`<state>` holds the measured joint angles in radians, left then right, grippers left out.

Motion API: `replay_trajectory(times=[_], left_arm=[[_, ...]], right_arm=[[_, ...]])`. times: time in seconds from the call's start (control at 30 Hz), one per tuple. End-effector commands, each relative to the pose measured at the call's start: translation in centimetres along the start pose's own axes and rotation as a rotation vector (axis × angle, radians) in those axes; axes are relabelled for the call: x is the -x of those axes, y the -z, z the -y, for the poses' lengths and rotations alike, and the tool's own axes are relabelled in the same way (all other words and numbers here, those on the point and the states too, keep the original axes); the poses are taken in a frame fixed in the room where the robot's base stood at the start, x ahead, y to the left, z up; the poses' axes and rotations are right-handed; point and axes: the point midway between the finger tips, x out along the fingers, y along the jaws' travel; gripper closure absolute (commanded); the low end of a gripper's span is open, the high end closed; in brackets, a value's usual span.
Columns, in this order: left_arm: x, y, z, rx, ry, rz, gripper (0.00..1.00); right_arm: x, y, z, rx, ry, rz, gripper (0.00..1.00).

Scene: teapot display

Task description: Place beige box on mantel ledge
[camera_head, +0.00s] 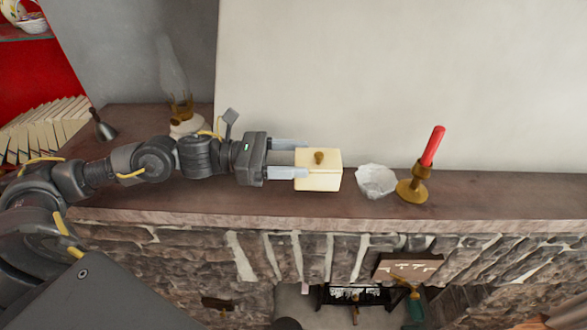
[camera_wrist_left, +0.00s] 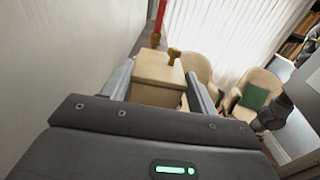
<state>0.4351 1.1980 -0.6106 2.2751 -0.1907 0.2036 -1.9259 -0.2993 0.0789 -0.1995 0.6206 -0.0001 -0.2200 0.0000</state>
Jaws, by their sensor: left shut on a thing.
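The beige box (camera_head: 328,177) has a lid with a brown-gold knob. My left gripper (camera_head: 293,160) comes in from the left and is shut on the box, one finger on each side. The box also shows between the fingers in the left wrist view (camera_wrist_left: 158,75). In the head view the box appears over the brown mantel ledge (camera_head: 490,199); I cannot tell whether it touches the ledge or is held just above it. My right gripper is not in view.
A white crumpled-looking bowl (camera_head: 375,181) stands just right of the box. A red candle (camera_head: 433,147) in a brass holder (camera_head: 412,190) is beyond it. A glass oil lamp (camera_head: 178,85) and a small dark bell (camera_head: 103,127) are at the left. The ledge's right end is clear.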

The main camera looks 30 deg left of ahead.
Motion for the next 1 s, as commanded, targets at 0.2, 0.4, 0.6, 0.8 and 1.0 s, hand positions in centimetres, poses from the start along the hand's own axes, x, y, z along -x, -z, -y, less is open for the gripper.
replay_trajectory(times=[0.2, 0.4, 0.6, 0.8, 1.0], left_arm=[[0.5, 2.3, -0.4, 0.005, -0.004, -0.001, 0.66], [0.7, 4.0, -0.4, 0.0, -0.008, 0.0, 0.66], [0.7, 4.0, -0.4, -0.001, -0.008, 0.0, 0.66], [0.7, 4.2, -0.4, 0.0, -0.008, 0.0, 0.35], [0.7, 4.2, -0.4, 0.0, -0.008, 0.0, 0.19]], right_arm=[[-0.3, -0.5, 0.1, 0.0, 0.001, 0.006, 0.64], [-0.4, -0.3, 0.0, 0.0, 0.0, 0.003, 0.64], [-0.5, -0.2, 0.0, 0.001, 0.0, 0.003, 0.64], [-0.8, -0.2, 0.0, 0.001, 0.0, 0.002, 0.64], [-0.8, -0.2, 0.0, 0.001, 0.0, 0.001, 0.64]])
